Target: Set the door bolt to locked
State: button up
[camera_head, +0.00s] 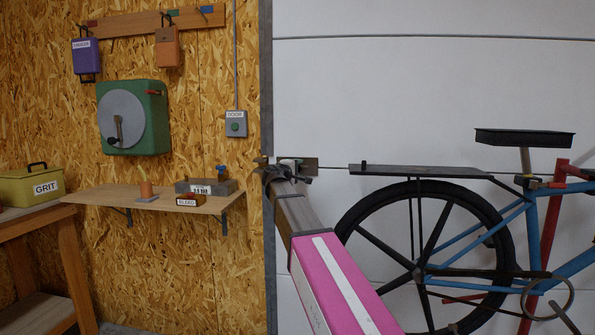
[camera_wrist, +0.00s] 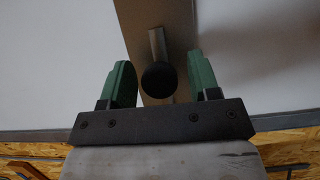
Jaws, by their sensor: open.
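The door bolt (camera_head: 311,162) is at the left edge of the white door (camera_head: 420,90), largely hidden behind my gripper (camera_head: 284,171) in the head view. In the wrist view, a dark round knob (camera_wrist: 160,77) on a metal stem stands out from a grey-brown plate (camera_wrist: 142,22). My gripper (camera_wrist: 160,83) is open there, with one green finger on each side of the knob. Gaps show between the knob and both fingers, so it is not gripped. Whether the bolt is locked or unlocked I cannot tell.
A blue and red bicycle (camera_head: 520,215) stands before the door, right of my arm. A small wall shelf (camera_head: 100,195) at left holds several items. A grey box labelled DOOR (camera_head: 236,124) and a green crank box (camera_head: 155,120) hang on the board wall.

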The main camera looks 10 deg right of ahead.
grip_shut()
jog(key=a, duration=0.1)
jog(key=w+a, duration=0.1)
jog(key=a, duration=0.3)
jog(key=shift+w+a, duration=0.1)
jog(key=shift+w, duration=0.25)
grip_release()
jog(key=shift+a, duration=0.1)
jog(key=v, duration=1.1)
